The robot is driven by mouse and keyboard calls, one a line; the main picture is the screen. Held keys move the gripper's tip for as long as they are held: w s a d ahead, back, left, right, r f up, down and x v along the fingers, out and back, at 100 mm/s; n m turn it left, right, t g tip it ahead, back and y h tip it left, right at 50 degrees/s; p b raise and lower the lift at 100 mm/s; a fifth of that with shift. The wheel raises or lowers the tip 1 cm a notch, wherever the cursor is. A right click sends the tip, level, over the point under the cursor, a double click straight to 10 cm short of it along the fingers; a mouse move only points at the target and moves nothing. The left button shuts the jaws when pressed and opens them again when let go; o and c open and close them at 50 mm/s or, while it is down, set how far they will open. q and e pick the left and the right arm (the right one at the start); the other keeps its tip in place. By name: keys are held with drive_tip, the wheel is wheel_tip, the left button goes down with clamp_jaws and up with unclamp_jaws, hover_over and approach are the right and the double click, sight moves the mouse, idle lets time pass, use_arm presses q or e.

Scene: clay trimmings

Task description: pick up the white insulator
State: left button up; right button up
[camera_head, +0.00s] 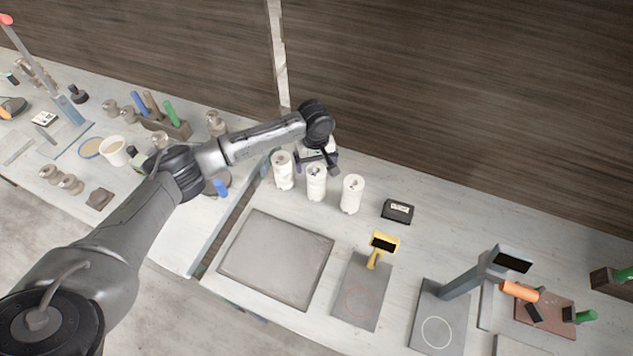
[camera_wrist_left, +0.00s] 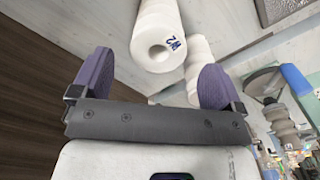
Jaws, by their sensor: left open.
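Several white insulators stand on the bench: a left one (camera_head: 283,171), a middle one (camera_head: 316,184) and a right one (camera_head: 352,195). My left gripper (camera_head: 318,160) is open, just above and behind the left and middle ones. In the left wrist view its two purple fingers are spread, with nothing gripped. There, a white ribbed insulator (camera_wrist_left: 157,35) with dark marking on its end shows beyond the gap between the fingers. A second insulator (camera_wrist_left: 198,58) is partly hidden behind the right finger. White shapes behind the gripper in the head view are mostly hidden. My right gripper is not in view.
A small black box (camera_head: 397,211) stands right of the insulators. A grey mat (camera_head: 275,258) lies in front. A yellow device (camera_head: 383,246) and a scale with a display post (camera_head: 465,284) stand to the right. Tool handles in a block (camera_head: 165,122) stand at left.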

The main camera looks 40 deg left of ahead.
sight(316, 170)
use_arm(q)
drive_tip(key=shift+d+f, duration=0.1)
drive_tip(key=shift+f, duration=2.7)
drive_tip(key=shift+c, duration=0.3)
drive_tip(key=shift+r, duration=0.1)
drive_tip(key=c, duration=1.3)
